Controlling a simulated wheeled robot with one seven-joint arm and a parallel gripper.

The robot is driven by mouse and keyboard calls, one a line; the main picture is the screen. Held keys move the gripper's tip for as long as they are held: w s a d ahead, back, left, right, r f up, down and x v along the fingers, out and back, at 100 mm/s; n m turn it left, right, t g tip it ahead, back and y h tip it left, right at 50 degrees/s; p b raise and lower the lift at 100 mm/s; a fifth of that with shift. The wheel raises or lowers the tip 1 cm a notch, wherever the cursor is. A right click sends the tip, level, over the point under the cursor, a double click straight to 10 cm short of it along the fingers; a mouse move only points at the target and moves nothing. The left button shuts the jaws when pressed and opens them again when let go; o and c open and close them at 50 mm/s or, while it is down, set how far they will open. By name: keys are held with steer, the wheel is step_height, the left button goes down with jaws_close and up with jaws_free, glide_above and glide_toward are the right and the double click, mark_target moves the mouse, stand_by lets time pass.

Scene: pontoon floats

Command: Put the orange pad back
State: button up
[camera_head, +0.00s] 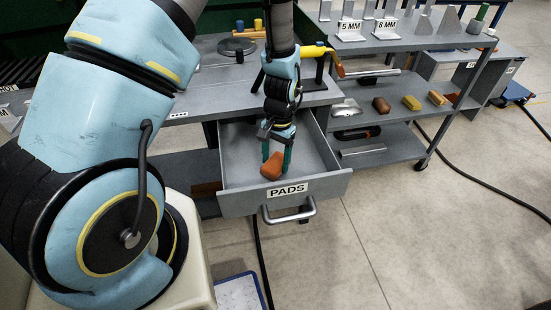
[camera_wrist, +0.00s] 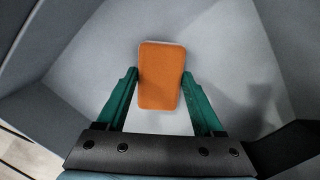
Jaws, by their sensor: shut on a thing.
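The orange pad (camera_head: 272,166) is between the green fingers of my gripper (camera_head: 277,158), which is shut on it. In the wrist view the pad (camera_wrist: 161,75) is held upright between both fingertips (camera_wrist: 161,88), with the grey drawer interior around it. The drawer (camera_head: 315,180), labelled PADS, is pulled open under the bench. My gripper reaches down into the drawer opening, with the pad near the front left. I cannot tell whether the pad touches the drawer floor. No other pad shows in the visible part of the drawer.
The bench top (camera_head: 215,90) lies above the drawer. A grey shelf unit (camera_head: 385,147) stands to the right, holding a brown block (camera_head: 381,105) and yellow blocks (camera_head: 411,102). The drawer handle (camera_head: 289,212) juts out in front. Black cables lie on the open floor.

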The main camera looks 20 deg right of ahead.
mark_target(278, 159)
steer(key=o, duration=1.3)
step_height(278, 159, up, 12)
steer(key=w+d+b, duration=0.1)
steer(key=b, duration=0.1)
steer(key=a+r+n+t, duration=0.1)
steer(key=a+r+n, duration=0.3)
steer(key=a, duration=0.9)
steer(key=a+r+n+t+h, duration=0.1)
steer(key=a+r+n, duration=0.4)
steer(key=a, duration=0.8)
steer(key=shift+w, duration=0.15)
steer(key=shift+a+r, duration=0.1)
